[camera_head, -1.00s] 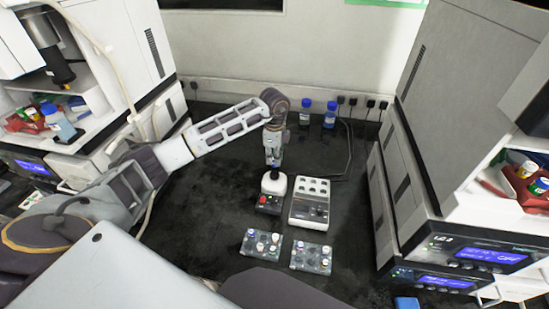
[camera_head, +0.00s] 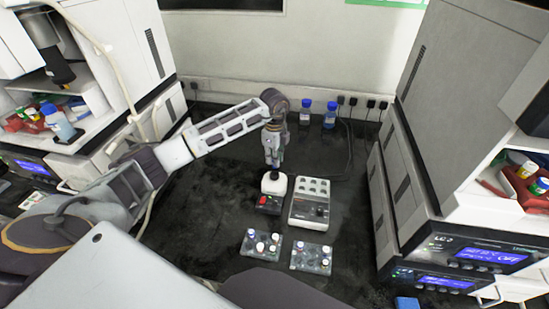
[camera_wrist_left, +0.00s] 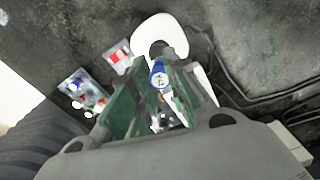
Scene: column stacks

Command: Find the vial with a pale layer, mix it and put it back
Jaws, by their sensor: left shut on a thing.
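My left gripper (camera_head: 273,167) points down just above the white head of a small mixer (camera_head: 274,184) with a dark base and a red button. It is shut on a blue-capped vial (camera_wrist_left: 158,76), whose cap shows between the fingers in the left wrist view. The vial's lower part is hidden, so I cannot see its layer or tell whether it touches the mixer head. Two grey vial racks stand in front: a left rack (camera_head: 251,253) and a right rack (camera_head: 322,268), both holding capped vials. My right gripper is out of view.
A grey block device with several wells (camera_head: 309,211) stands right of the mixer. Two blue-capped bottles (camera_head: 330,114) stand by the back wall. Tall instruments flank the bench on both sides. Dark bench top is clear left of the mixer.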

